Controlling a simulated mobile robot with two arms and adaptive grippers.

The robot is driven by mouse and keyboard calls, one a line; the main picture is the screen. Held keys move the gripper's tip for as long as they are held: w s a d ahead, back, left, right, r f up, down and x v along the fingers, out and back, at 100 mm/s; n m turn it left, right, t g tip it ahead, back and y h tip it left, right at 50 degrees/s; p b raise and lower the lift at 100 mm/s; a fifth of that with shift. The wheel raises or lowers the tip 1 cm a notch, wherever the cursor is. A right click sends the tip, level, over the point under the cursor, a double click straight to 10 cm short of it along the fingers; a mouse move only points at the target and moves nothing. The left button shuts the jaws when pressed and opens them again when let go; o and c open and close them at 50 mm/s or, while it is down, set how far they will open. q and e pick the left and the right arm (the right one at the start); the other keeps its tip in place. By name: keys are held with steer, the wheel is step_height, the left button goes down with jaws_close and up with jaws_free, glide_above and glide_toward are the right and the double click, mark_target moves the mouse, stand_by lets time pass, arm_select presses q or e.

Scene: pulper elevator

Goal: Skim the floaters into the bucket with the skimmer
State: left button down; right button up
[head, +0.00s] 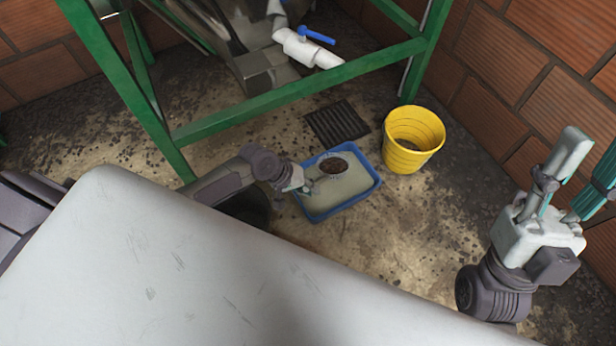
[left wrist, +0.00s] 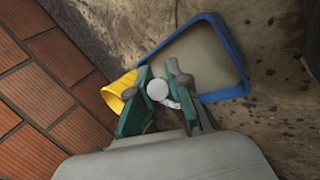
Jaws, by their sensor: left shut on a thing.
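A blue tub (head: 371,189) of cloudy, pale liquid stands on the floor; it also shows in the left wrist view (left wrist: 236,50). My left gripper (head: 305,183) is shut on the skimmer (head: 334,167), and its round head is over the tub's far part. The head looks dark brown; I cannot tell whether floaters lie in it or whether it touches the liquid. In the left wrist view the skimmer's pale handle end (left wrist: 157,90) sits between the fingers. The yellow bucket (head: 411,148) stands right of the tub. My right gripper (head: 588,160) is open and empty at the right.
A dark floor grate (head: 338,122) lies behind the tub. A green metal frame (head: 290,95) with a white pipe and blue valve (head: 316,36) stands at the back. Brick walls close the back and right.

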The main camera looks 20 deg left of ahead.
arm_select(q)
steer(key=s+d+t+y+p, duration=0.1)
steer(key=p, duration=0.1)
steer(key=s+f+m+t+p, duration=0.1)
steer(key=p, duration=0.1)
steer(key=shift+s+d+f+t+y, duration=0.1)
steer(key=shift+d+f+t+y, duration=0.05)
steer(key=shift+d+t+y, duration=0.2)
arm_select(e)
steer(key=w+f+g+h, duration=0.4)
steer(key=w+f+g, duration=0.6)
steer(key=f, duration=0.3)
steer(key=shift+w+a+f+g, duration=0.15)
steer(key=shift+w+a+g, duration=0.2)
steer(key=shift+g, duration=0.55)
